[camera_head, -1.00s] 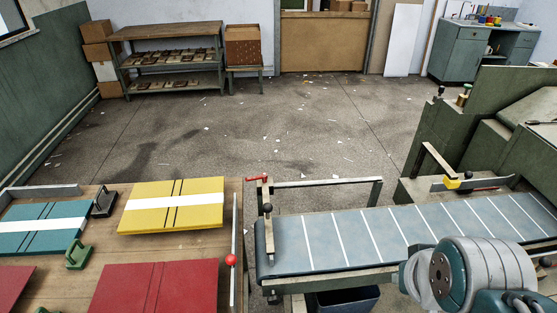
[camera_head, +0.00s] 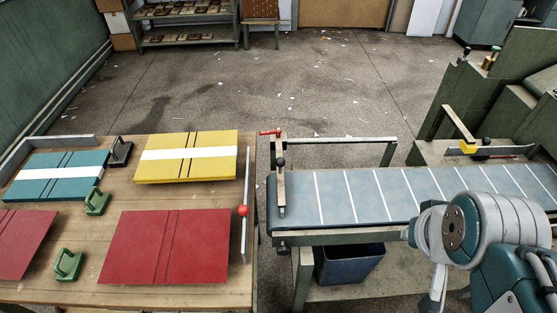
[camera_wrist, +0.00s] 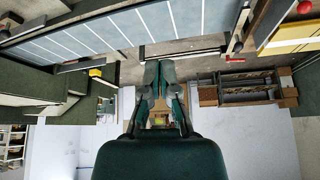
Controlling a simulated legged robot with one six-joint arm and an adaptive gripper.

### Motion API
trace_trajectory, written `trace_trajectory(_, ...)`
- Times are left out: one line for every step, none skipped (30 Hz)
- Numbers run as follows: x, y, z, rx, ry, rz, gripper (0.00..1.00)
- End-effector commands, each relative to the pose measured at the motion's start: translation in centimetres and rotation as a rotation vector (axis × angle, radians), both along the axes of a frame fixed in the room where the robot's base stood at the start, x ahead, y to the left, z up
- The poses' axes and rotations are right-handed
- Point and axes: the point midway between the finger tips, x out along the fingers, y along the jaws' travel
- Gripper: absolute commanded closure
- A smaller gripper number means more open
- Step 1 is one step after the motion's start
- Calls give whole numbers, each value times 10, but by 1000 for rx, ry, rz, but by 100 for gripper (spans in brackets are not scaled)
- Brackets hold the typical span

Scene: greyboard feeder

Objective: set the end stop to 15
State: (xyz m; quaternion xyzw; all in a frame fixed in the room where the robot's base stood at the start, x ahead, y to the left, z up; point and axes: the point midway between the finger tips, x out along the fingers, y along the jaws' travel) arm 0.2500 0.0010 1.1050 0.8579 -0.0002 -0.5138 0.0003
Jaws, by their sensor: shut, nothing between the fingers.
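A metal bar with black knobs, which looks like the end stop (camera_head: 281,190), stands across the left end of the blue-grey belt (camera_head: 335,200). In the wrist view it shows at the upper right (camera_wrist: 238,32). I cannot read any number or scale on it. My gripper (camera_wrist: 160,76) is shut and empty, pointing away from the wrist camera. It is apart from the end stop, with the belt toward the upper left of that view. In the head view my arm is at the lower right, and the fingers cannot be made out.
A wooden table (camera_head: 85,277) at left bears teal, yellow and red boards and green handles. A rod with a red ball (camera_head: 243,211) runs along its right edge. A red lever (camera_head: 271,132) and a rail (camera_head: 340,140) lie behind the belt. A dark bin (camera_head: 350,262) stands below.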

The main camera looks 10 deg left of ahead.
Motion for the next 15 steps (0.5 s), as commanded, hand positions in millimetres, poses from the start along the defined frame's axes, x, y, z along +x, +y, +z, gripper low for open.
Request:
trace_trajectory(0,0,0,0,0,0,100)
trace_trajectory(0,0,0,0,0,0,100)
trace_trajectory(0,0,0,0,0,0,100)
trace_trajectory(0,0,0,0,0,0,100)
trace_trajectory(0,0,0,0,0,0,100)
trace_trajectory(0,0,0,0,0,0,100)
trace_trajectory(0,0,0,0,0,0,100)
trace_trajectory(0,0,0,0,0,0,100)
trace_trajectory(0,0,0,0,0,0,100)
trace_trajectory(0,0,0,0,0,0,96)
trace_trajectory(0,0,0,0,0,0,82)
trace_trajectory(1,0,0,1,-2,0,64)
trace_trajectory(4,1,-1,3,-5,-2,51)
trace_trajectory(7,2,-2,7,-11,-3,38)
trace_trajectory(14,4,-3,13,-20,-5,21)
